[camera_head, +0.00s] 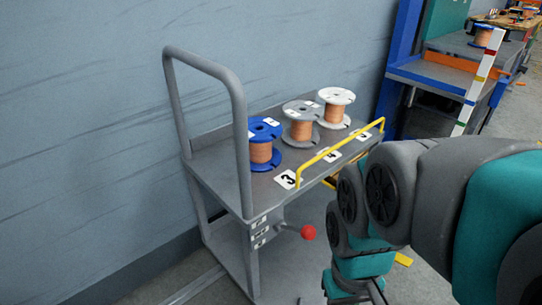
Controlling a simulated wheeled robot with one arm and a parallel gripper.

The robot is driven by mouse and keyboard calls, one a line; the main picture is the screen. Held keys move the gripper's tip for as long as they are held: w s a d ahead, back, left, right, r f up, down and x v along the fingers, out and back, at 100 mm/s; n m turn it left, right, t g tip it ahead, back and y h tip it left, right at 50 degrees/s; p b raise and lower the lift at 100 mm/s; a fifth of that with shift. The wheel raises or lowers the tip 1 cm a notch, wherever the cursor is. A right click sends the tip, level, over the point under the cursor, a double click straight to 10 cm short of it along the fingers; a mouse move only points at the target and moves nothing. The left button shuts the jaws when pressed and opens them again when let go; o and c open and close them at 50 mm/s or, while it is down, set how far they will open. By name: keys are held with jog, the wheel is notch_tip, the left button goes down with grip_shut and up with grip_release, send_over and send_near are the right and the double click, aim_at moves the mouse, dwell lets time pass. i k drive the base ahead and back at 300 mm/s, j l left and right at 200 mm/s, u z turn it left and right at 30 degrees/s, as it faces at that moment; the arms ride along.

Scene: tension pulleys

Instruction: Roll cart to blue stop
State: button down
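The grey cart (212,165) stands beside the blue-grey wall, with a tall tube handle (240,110) at its near-left end and a yellow rail (345,148) along its right edge. A blue spool (265,130), a grey spool (301,112) and a white spool (336,97) stand upright on its top deck, each wound with copper-coloured wire. A lever with a red knob (308,232) sticks out below the deck. My arm crosses the lower right and runs off the bottom edge; my gripper is out of view. No part is clearly identifiable as the blue stop.
A blue-framed station (432,78) with shelves and a spool stands beyond the cart. A white post with coloured bands (480,80) leans before it. Yellow floor marking (403,259) shows beside my arm. A rail (195,286) runs along the floor at lower left.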

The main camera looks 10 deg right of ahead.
aim_at(270, 266)
jog(key=k+l+u, duration=0.2)
jog(key=l, duration=0.2)
jog(key=k+l+u, duration=0.2)
jog(key=l, duration=0.25)
jog(key=k+l+u, duration=0.2)
jog(key=l, duration=0.15)
